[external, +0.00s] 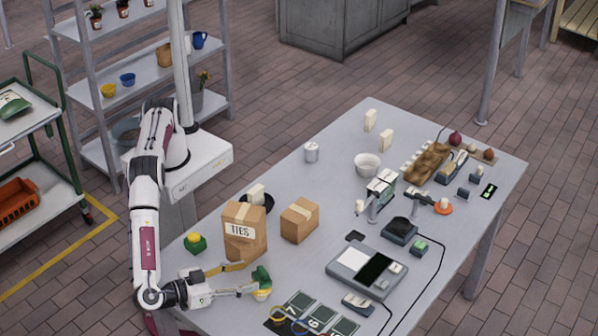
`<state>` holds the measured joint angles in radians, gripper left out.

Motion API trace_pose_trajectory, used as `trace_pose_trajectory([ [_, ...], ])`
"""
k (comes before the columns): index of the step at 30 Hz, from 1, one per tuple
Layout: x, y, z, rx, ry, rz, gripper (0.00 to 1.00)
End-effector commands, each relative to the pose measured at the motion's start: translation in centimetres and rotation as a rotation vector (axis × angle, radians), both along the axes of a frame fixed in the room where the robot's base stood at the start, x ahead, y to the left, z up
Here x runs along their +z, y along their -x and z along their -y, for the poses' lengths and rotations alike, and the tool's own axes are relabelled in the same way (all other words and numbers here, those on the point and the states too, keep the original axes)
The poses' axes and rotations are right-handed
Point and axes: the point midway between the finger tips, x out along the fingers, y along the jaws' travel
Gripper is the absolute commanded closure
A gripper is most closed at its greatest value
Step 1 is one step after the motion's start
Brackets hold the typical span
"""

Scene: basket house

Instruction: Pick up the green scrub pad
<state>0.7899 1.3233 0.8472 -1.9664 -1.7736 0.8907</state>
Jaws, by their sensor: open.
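A small dark green block (261,274), which looks like the scrub pad, is at the near left part of the table, with a yellow piece (263,294) just below it in the picture. My gripper (247,279) reaches in from the left, low over the table, with its jaws open and its fingertips close to the green block. I cannot tell whether the fingers touch it or lie on both sides of it. A second green and yellow item (195,243) sits on the table farther left, behind my gripper.
A cardboard box marked TIES (245,246) and a smaller box (299,220) stand behind my gripper. Dark numbered squares (316,313) with coloured rings lie to its right. A grey scale-like device (366,268) stands further right. Bare table (290,265) lies between.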

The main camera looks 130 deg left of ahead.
Motion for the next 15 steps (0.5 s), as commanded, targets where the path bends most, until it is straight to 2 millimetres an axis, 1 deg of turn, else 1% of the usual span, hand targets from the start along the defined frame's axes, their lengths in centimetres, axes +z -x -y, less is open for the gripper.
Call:
trace_pose_trajectory([
  [4, -0.1, -0.22, -0.61, 0.001, 0.0, 0.0, 0.48],
  [15, -0.14, -0.31, -0.74, 0.001, 0.001, 0.0, 0.48],
])
